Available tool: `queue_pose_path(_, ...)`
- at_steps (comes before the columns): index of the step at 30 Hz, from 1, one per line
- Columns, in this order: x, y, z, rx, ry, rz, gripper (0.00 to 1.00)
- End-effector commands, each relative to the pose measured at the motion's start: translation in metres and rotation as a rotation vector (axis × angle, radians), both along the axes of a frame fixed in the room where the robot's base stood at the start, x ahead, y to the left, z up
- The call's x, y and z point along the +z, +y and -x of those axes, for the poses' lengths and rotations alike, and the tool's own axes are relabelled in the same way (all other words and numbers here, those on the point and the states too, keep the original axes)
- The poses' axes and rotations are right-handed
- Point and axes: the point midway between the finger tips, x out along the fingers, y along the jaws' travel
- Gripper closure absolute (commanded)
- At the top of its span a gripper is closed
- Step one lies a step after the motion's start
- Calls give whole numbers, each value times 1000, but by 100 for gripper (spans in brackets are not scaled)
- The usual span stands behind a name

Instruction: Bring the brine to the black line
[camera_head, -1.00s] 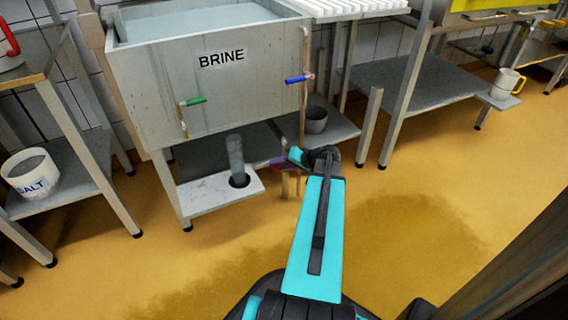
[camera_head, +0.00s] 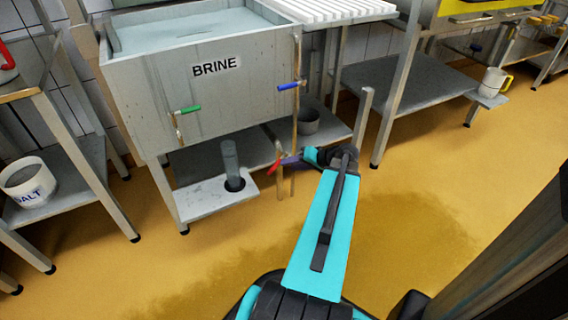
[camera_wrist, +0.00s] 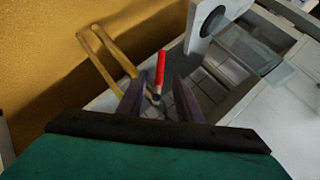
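The brine tank (camera_head: 215,95) is a grey metal box marked BRINE, with pale liquid (camera_head: 200,20) inside. I cannot make out a black line on it. A green-handled valve (camera_head: 188,109) and a blue-handled valve (camera_head: 291,85) are on its front. A red valve handle (camera_head: 275,166) is low by the pipes under the tank. My gripper (camera_head: 292,160) is just right of the red handle. In the wrist view, my gripper (camera_wrist: 158,86) has its two fingers apart, with the red handle (camera_wrist: 160,67) showing between and beyond their tips. I see no clear contact.
A grey standpipe (camera_head: 231,160) rises from a hole in the low shelf (camera_head: 205,199). A dark pot (camera_head: 308,121) stands behind. A salt bucket (camera_head: 28,183) is at left, and a white jug (camera_head: 492,82) at right.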

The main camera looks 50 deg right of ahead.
Motion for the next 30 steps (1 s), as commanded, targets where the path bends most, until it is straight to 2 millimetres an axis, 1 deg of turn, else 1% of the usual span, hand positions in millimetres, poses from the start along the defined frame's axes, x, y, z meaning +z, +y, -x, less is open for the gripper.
queue_pose_path(1,7,0,7,-2,0,1,68)
queue_pose_path(3,12,0,14,-2,0,0,68)
queue_pose_path(9,20,-1,26,0,0,0,68)
queue_pose_path(30,20,-1,28,1,1,0,68)
